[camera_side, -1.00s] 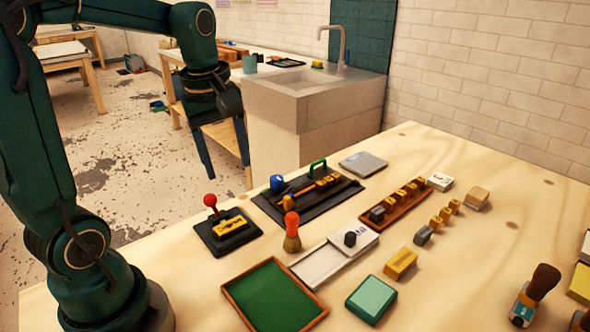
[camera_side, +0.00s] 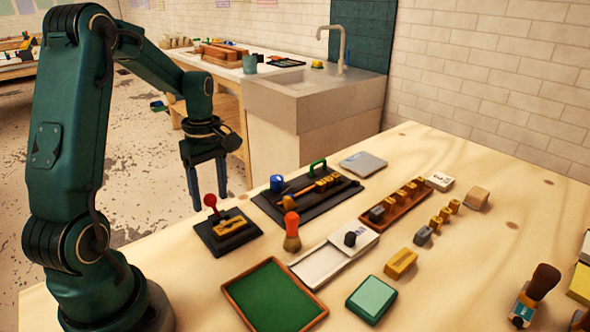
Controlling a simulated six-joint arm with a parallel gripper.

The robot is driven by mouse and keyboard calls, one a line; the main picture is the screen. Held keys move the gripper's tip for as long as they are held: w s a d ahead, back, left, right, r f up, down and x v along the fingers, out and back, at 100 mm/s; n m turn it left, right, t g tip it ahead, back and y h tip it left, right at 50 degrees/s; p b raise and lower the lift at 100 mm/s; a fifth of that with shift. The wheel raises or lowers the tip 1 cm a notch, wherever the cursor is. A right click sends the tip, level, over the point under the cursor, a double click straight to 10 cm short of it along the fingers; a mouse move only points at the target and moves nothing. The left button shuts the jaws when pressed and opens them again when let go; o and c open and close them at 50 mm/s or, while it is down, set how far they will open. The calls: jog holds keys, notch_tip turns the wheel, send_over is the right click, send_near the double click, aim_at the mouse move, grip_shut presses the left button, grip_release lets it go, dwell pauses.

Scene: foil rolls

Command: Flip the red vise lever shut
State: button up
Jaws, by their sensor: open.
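The red vise lever (camera_side: 211,200) is a thin dark stem with a red ball on top. It stands roughly upright at the left side of a small black vise base (camera_side: 217,242). A yellow-gold block (camera_side: 231,226) sits on the base beside the lever. My gripper (camera_side: 211,198) is open and empty, fingers pointing down. It appears behind the lever in the picture, with the red ball in front of the gap between the fingers. How far apart they are in depth I cannot tell, and I see no clear contact.
Wooden type blocks lie further right. The table's right middle is clear.

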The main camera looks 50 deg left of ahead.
grip_shut()
jog(key=shift+s+f+t, duration=0.2)
jog(key=shift+s+t, duration=0.55)
jog(key=shift+t, duration=0.55)
grip_release()
